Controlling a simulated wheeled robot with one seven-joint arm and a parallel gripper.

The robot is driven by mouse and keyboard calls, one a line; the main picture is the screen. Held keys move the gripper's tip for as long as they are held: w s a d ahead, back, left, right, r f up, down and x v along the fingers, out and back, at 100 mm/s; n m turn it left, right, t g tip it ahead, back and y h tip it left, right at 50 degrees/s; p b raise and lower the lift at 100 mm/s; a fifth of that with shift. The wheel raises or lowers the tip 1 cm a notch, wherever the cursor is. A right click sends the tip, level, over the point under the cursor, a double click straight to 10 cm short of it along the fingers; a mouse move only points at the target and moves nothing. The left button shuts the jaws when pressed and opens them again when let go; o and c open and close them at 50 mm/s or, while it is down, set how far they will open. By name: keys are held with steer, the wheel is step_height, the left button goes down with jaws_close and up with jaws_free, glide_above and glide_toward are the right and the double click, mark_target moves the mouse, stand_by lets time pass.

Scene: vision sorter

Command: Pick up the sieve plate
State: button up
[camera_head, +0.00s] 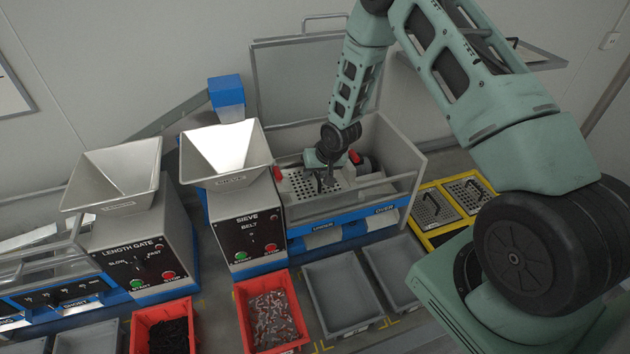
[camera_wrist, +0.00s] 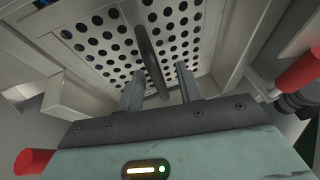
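A perforated metal sieve plate (camera_head: 300,186) lies inside the open sieve machine (camera_head: 400,160). My gripper (camera_head: 328,182) is down in the machine, over the plate's right part, and hides some of it. In the wrist view the plate (camera_wrist: 187,22) fills the upper middle, with a dark bar handle (camera_wrist: 148,48) across it. My gripper's two fingers (camera_wrist: 161,82) are apart, one on each side of the handle's near end in the picture. A gap shows between the handle and each finger. Whether the fingertips reach down to the handle's height is hard to tell.
Two more perforated plates with handles lie in a yellow-edged holder (camera_head: 427,239) at right. Machine walls stand close around my gripper, with red knobs (camera_wrist: 34,161) near it. Two hoppers (camera_head: 225,155) stand left. Red (camera_head: 243,318) and grey bins (camera_head: 345,290) line the front.

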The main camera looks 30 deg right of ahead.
jaws_close()
steer(key=shift+r, duration=0.1)
